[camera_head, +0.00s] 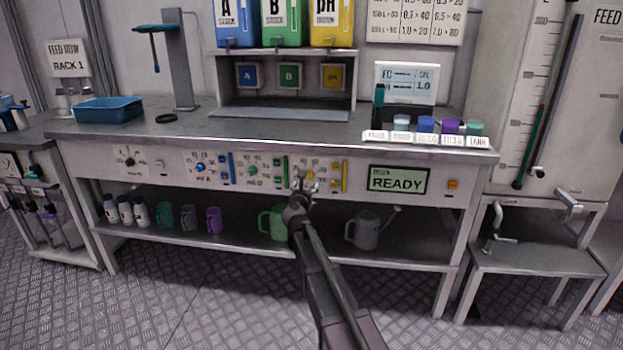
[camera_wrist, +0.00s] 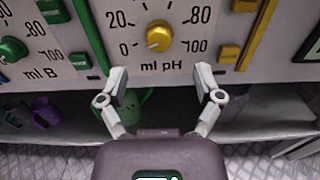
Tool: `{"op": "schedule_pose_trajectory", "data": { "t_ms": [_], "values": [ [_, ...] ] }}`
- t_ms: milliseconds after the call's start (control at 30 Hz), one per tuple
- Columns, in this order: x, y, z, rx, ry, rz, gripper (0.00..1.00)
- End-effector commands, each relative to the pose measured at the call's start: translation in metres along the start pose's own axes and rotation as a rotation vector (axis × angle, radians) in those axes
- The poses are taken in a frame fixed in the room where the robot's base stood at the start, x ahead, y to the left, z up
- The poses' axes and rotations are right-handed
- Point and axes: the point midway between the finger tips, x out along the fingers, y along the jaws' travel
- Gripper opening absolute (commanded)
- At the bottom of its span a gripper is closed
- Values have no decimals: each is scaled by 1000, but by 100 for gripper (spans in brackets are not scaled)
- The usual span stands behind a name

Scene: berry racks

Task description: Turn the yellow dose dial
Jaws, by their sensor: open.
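The yellow dose dial (camera_wrist: 159,37) is a round knob on the bench's front panel, with a scale from 0 to 100 and the label "ml pH" below it. A pale pointer mark shows on the knob. My gripper (camera_wrist: 161,84) is open and empty, its two fingers apart below the dial, not touching it. In the head view my gripper (camera_head: 303,182) is in front of the panel and partly covers the yellow dial area.
A yellow vertical bar (camera_wrist: 257,36) and small yellow blocks stand right of the dial. The green dial (camera_wrist: 13,49) is to the left. A green watering can (camera_head: 272,222) is on the shelf below. A READY screen (camera_head: 398,180) is to the right.

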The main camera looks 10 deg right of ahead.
Motion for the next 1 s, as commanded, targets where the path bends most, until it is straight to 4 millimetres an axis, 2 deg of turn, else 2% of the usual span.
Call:
{"op": "schedule_pose_trajectory", "data": {
  "t_ms": [33,100,400,867,967,1000],
  "values": [
    [12,1,0,0,0,0,84],
    [22,2,0,0,0,0,84],
    [54,1,0,0,0,0,84],
    [60,0,0,0,0,0,84],
    [60,0,0,0,0,0,60],
    [60,0,0,0,0,0,48]
  ]
}}
